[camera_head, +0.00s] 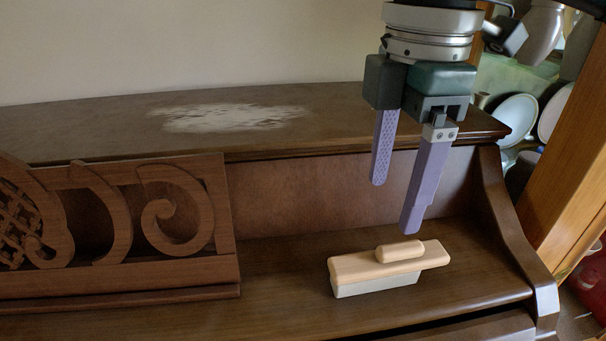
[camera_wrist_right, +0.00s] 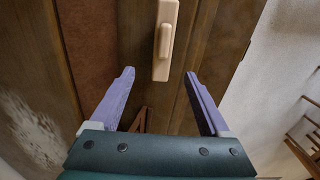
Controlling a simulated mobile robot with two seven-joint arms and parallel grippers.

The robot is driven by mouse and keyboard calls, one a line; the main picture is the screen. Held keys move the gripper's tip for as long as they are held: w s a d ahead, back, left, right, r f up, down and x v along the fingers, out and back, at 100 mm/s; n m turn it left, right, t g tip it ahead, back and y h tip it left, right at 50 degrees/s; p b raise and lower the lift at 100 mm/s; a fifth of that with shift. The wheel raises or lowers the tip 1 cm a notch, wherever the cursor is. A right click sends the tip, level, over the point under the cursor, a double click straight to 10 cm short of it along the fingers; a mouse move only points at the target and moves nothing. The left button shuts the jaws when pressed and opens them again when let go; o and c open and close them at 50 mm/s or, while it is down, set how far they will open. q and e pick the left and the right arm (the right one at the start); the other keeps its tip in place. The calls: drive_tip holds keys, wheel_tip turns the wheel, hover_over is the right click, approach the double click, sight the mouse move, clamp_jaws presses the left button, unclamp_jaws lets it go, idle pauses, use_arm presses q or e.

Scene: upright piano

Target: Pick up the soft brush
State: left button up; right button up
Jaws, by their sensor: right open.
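The soft brush (camera_head: 389,266) lies on the piano's wooden shelf, with a pale wooden back, a rounded grip on top and light bristles below. It also shows in the right wrist view (camera_wrist_right: 165,40), at the top centre, just beyond the fingertips. My right gripper (camera_head: 395,207) hangs above the brush, with its two purple fingers pointing down. It is open and empty, and the fingers are apart from the brush. In the right wrist view the fingers (camera_wrist_right: 160,75) stand wide to either side. My left gripper is not in view.
A pale dusty patch (camera_head: 229,117) lies on the piano's top (camera_head: 340,110). A carved music stand (camera_head: 120,225) stands on the left of the shelf. The piano's curved side (camera_head: 512,230) rises to the right of the brush. The shelf around the brush is clear.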

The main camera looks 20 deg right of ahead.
sight(383, 249)
drive_tip(key=f, duration=0.4)
drive_tip(key=shift+s+f, duration=0.25)
wheel_tip(383, 249, down, 5)
drive_tip(key=shift+f, duration=0.15)
drive_tip(key=shift+c, duration=0.2)
clamp_jaws()
